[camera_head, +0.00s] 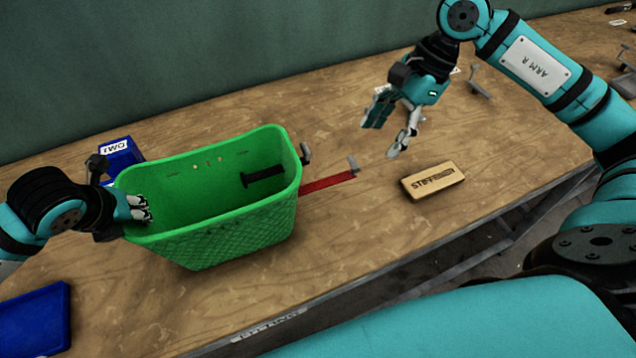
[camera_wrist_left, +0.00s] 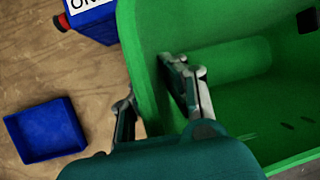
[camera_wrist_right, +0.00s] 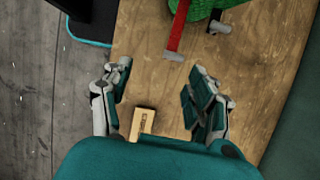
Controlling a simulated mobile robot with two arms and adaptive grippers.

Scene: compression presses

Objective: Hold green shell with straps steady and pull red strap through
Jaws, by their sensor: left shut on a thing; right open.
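The green shell (camera_head: 220,235) stands upright on the wooden table, open at the top, with a textured outer wall. My left gripper (camera_head: 140,208) is shut on its left rim; the left wrist view shows one finger inside the wall and one outside (camera_wrist_left: 155,95). The red strap (camera_head: 328,183) sticks out of the shell's right side and lies toward the right, with a grey end piece (camera_head: 353,164). A dark strap piece (camera_head: 262,174) shows on the shell's inner wall. My right gripper (camera_head: 385,130) is open and empty, above the table, right of the strap's end; the strap also shows in the right wrist view (camera_wrist_right: 178,30).
A tan block with dark lettering (camera_head: 433,182) lies right of the strap. A blue labelled bin (camera_head: 121,153) stands behind the shell, and a blue tray (camera_head: 36,318) sits at the front left. Grey hooked parts lie at the back right. The table's front edge is close.

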